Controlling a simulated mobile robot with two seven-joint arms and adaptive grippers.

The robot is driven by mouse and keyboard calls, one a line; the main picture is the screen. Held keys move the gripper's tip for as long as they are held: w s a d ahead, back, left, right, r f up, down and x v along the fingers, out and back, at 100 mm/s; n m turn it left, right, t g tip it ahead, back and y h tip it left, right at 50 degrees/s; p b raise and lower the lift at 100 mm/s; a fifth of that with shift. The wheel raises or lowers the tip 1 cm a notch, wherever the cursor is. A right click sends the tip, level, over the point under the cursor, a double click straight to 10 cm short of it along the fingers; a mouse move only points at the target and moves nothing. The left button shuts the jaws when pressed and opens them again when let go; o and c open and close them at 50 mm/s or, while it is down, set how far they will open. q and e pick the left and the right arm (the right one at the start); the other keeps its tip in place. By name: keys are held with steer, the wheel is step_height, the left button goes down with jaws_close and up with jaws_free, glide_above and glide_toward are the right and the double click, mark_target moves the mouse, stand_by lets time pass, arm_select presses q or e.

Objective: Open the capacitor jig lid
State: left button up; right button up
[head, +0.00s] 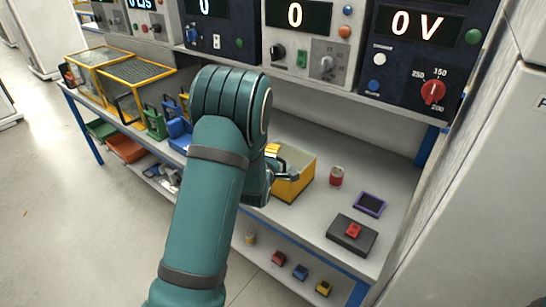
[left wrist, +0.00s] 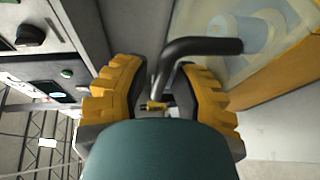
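The capacitor jig is a yellow box (head: 297,182) on the bench, right of my left arm. My left gripper (head: 274,160) is at its left side and partly hidden by my own arm. In the left wrist view, a bent black handle (left wrist: 212,46) runs in between the two yellow fingers of that gripper (left wrist: 158,82). The fingers stand apart; contact with the handle cannot be made out. Beside the handle is a clear lid panel (left wrist: 285,60) with a pale blue cylinder behind it. The lid looks closed. My right gripper is not in view.
Two yellow-framed boxes (head: 138,71) stand at the left. Instrument panels (head: 417,50) hang above the bench's back.

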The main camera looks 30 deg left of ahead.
arm_select(q)
steer(key=shift+w, duration=0.1)
jaws_close()
steer(key=shift+r, duration=0.15)
